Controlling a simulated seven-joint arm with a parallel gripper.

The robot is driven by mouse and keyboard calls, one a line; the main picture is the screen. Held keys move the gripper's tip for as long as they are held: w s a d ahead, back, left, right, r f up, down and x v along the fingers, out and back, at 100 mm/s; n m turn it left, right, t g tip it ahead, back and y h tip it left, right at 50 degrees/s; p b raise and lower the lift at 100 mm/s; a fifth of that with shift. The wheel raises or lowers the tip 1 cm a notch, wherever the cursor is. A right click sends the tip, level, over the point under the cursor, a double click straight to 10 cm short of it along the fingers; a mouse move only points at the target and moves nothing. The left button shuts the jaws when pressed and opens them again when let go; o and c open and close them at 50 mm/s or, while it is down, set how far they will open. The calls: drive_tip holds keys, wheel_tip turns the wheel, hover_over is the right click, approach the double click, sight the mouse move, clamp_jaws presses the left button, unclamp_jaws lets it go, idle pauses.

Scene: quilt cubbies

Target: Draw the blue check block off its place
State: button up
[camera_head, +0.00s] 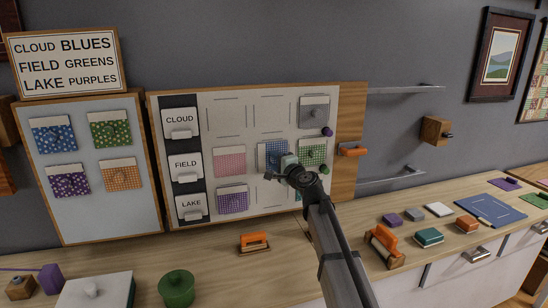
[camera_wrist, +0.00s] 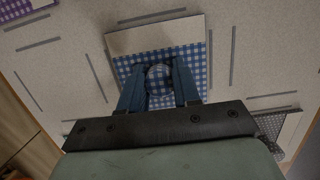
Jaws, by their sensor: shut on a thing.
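The blue check block (camera_head: 270,152) is on the upright board (camera_head: 220,107), in the middle row marked FIELD, between a pink check block (camera_head: 230,161) and a green check block (camera_head: 313,153). In the wrist view the blue check block (camera_wrist: 195,62) has a pale top band and a round checked knob (camera_wrist: 160,80). My gripper (camera_head: 284,162) is in front of the block. In the wrist view its two blue-grey fingers (camera_wrist: 160,88) are shut on the knob, one on each side. The block looks to be against the board; any gap behind it cannot be told.
A grey block (camera_head: 314,112) is above the green one, and a purple check block (camera_head: 233,200) is below the pink one. Orange-handled tools (camera_head: 254,242) and small coloured blocks lie on the wooden counter (camera_head: 350,217).

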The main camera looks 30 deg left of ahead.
drive_tip(key=shift+s+d, duration=0.45)
idle(0.6)
drive_tip(key=shift+s+a+v, duration=0.1)
drive_tip(key=shift+s+v, duration=0.05)
drive_tip(key=shift+v, duration=0.75)
drive_tip(key=shift+s+a+v, duration=0.1)
drive_tip(key=shift+s+v, duration=0.05)
drive_tip(key=shift+v, duration=0.8)
drive_tip(key=shift+s+a+v, duration=0.1)
drive_tip(key=shift+s+v, duration=0.05)
drive_tip(key=shift+v, duration=0.75)
